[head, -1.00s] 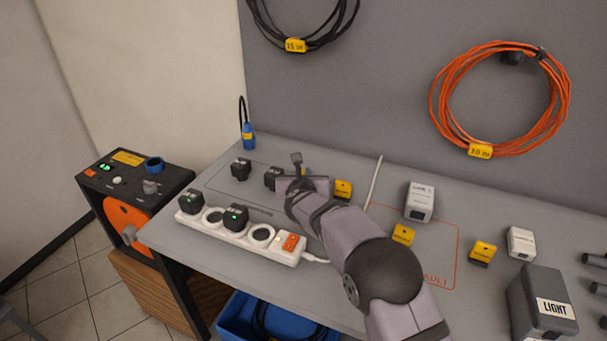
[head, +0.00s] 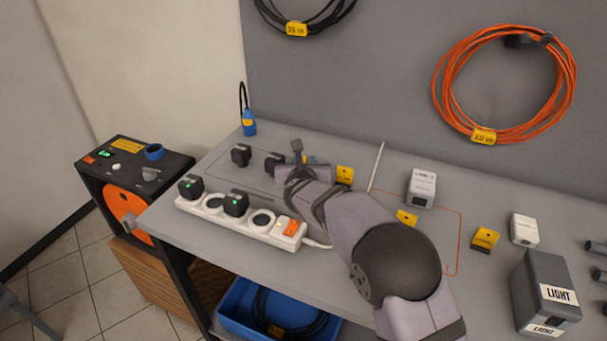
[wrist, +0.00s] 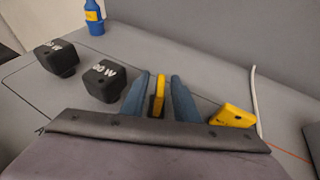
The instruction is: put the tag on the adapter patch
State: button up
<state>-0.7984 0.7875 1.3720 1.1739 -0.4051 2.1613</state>
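My gripper (wrist: 160,92) is low over the table with its two blue fingers apart. A yellow tag (wrist: 158,96) stands between them, with a narrow gap on each side. In the head view my arm mostly hides this spot. The adapter patch (head: 222,183) is a thin dark outline at the table's left. Two black adapters, one at the left (wrist: 57,58) and one marked "W" (wrist: 104,82), stand left of the fingers. Another yellow tag (wrist: 232,116) is just right of the gripper; it also shows in the head view (head: 345,175).
A white power strip (head: 270,236) with black plugs lies in front of the adapter patch. A white rod (head: 376,166), more yellow tags (head: 485,238), white adapters (head: 421,189) and a grey LIGHT box (head: 545,290) are to the right. A blue connector (head: 248,124) stands at the back left.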

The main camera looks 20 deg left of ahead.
jog(key=b+v, duration=0.2)
jog(key=v, duration=0.7)
dwell(0.4)
jog(key=s+d+r+n+g+p, duration=0.2)
jog(key=d+r+n+p, duration=0.3)
jog(key=d+n+p, duration=0.35)
jog(key=s+d+r+n+g+p, duration=0.25)
jog(key=d+r+n+p, duration=0.25)
jog(key=d+n+p, duration=0.4)
jog(key=s+d+r+n+g+h+p, duration=0.2)
jog(key=s+d+n+p, duration=0.5)
jog(key=s+d, duration=0.4)
jog(key=s+d+r+n+g+h+p, duration=0.3)
jog(key=s+d+n+g+p, duration=0.3)
jog(key=s+d, duration=0.5)
jog(key=d+r+n+p, duration=0.1)
jog(key=d+p, duration=0.1)
jog(key=shift+s+d, duration=0.3)
jog(key=shift+s, duration=0.05)
